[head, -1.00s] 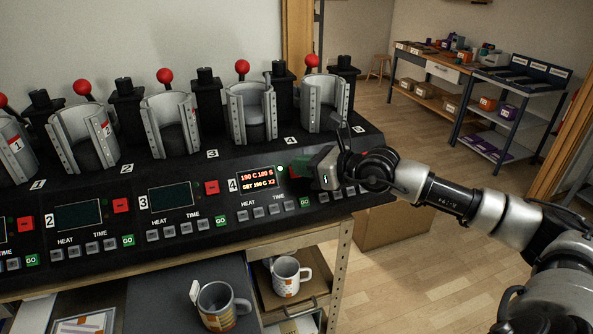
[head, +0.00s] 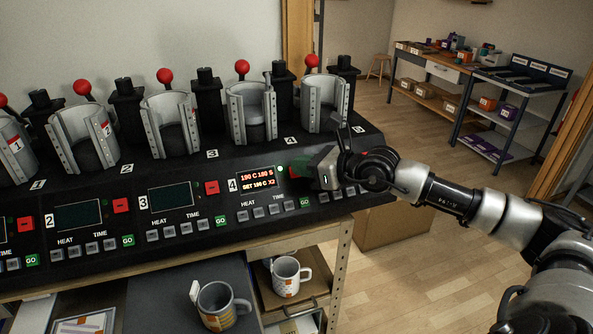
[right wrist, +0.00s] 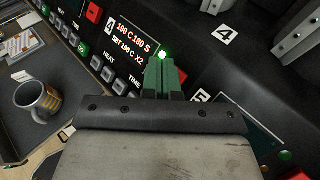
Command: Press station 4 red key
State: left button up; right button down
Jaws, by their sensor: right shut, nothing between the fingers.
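The station 4 panel has a lit screen (head: 257,180) with red and yellow text, and a small green light (head: 280,168) glows beside it. The station 4 red key (head: 294,172) shows only as a sliver at the green fingers of my right gripper (head: 302,167). In the right wrist view the shut, empty fingers (right wrist: 163,76) point at the panel just below the green light (right wrist: 162,55). My left gripper is not in view.
Several metal mug presses with red-knobbed levers stand behind the panels; the station 4 press (head: 252,112) is nearest the middle. The station 3 red key (head: 212,187) is left of the screen. Two mugs, one patterned (head: 217,306) and one white (head: 286,277), stand below the machine.

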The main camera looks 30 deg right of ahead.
jog(key=shift+f, duration=0.1)
dwell(0.6)
jog(key=shift+w+d+f+b, duration=0.1)
jog(key=shift+w+f+b, duration=0.1)
jog(key=shift+w+b, duration=0.2)
jog(key=shift+w+f+b, duration=0.25)
jog(key=shift+f+b, duration=0.1)
jog(key=shift+b, duration=0.1)
dwell(0.5)
jog(key=shift+s+r, duration=0.1)
jog(key=shift+r, duration=0.05)
jog(key=shift+s+r+p, duration=0.3)
jog(key=shift+s+r, duration=0.25)
jog(key=shift+s, duration=0.1)
